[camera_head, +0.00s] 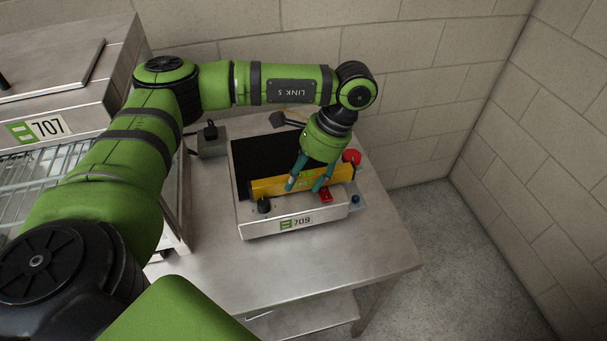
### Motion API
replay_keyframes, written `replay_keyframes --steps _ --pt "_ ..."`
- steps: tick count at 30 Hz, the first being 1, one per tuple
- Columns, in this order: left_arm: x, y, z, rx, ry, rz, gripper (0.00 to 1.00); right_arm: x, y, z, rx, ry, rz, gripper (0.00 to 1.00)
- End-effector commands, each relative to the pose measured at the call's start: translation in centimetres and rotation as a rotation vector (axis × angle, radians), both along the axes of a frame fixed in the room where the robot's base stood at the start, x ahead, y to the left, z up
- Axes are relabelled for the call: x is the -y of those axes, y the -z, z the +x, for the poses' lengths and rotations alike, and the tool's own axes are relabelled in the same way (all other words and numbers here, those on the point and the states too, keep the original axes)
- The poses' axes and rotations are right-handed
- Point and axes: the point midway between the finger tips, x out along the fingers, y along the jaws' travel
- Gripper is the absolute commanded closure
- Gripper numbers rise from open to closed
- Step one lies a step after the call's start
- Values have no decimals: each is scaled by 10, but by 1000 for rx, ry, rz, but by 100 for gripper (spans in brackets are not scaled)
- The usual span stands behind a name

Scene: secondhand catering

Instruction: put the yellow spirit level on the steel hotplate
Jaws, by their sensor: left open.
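The yellow spirit level (270,187) lies along the front part of the steel hotplate (251,228), across the lower edge of its black top. The hotplate stands on a steel table and carries the number 709. My left gripper (307,187) points down over the level, its fingers open and apart around the level's middle right part. The fingers hide part of the level. Whether they touch it I cannot tell. My right gripper is not in view.
A black knob (264,205) and a red switch (326,196) sit on the hotplate's front. A red round thing (352,156) stands at its right rear. A grey box (211,142) is at the left. The steel table (330,256) is clear in front.

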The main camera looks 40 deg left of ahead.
Motion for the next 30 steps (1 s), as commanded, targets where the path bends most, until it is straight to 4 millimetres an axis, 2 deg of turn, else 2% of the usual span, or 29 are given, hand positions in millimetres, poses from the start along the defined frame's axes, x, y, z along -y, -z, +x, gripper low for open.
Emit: replay_keyframes --steps 7,9,15,21,30 --pt "13 -41 16 8 2 -2 45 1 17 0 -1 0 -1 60" --pt "17 -60 21 9 1 0 45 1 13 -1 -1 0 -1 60" --pt "26 -93 30 7 1 1 45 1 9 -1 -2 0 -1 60" --pt "30 -107 35 3 1 -1 45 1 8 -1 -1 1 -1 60" --pt "31 -108 35 2 2 -1 45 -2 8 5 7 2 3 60"
